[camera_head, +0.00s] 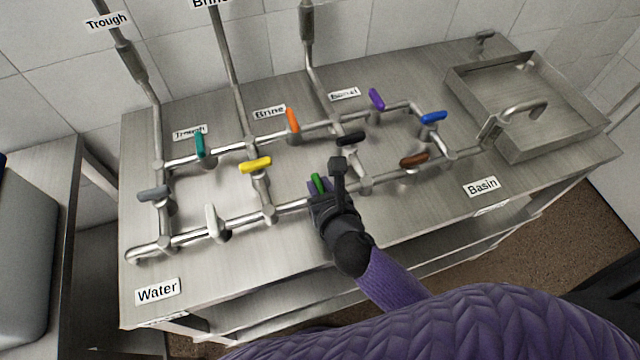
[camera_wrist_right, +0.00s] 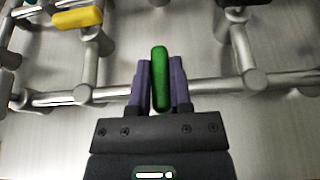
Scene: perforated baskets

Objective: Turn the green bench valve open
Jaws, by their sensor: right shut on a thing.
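The green valve handle (camera_head: 318,183) is on the front pipe of the steel bench, in the middle of the head view. In the right wrist view the green handle (camera_wrist_right: 160,78) stands between two purple fingers and points away from the gripper, across the pipe (camera_wrist_right: 215,88). My right gripper (camera_head: 321,190) is shut on the handle; it also shows in the right wrist view (camera_wrist_right: 160,92). The gripper's body hides the lower part of the valve in the head view. My left gripper is not in view.
Nearby handles are yellow (camera_head: 255,165), white (camera_head: 211,222), black (camera_head: 350,138) and brown (camera_head: 413,160). Teal (camera_head: 200,145), orange (camera_head: 293,120), purple (camera_head: 376,99), blue (camera_head: 433,117) and grey (camera_head: 153,193) handles stand farther off. A basin (camera_head: 512,155) is at the right.

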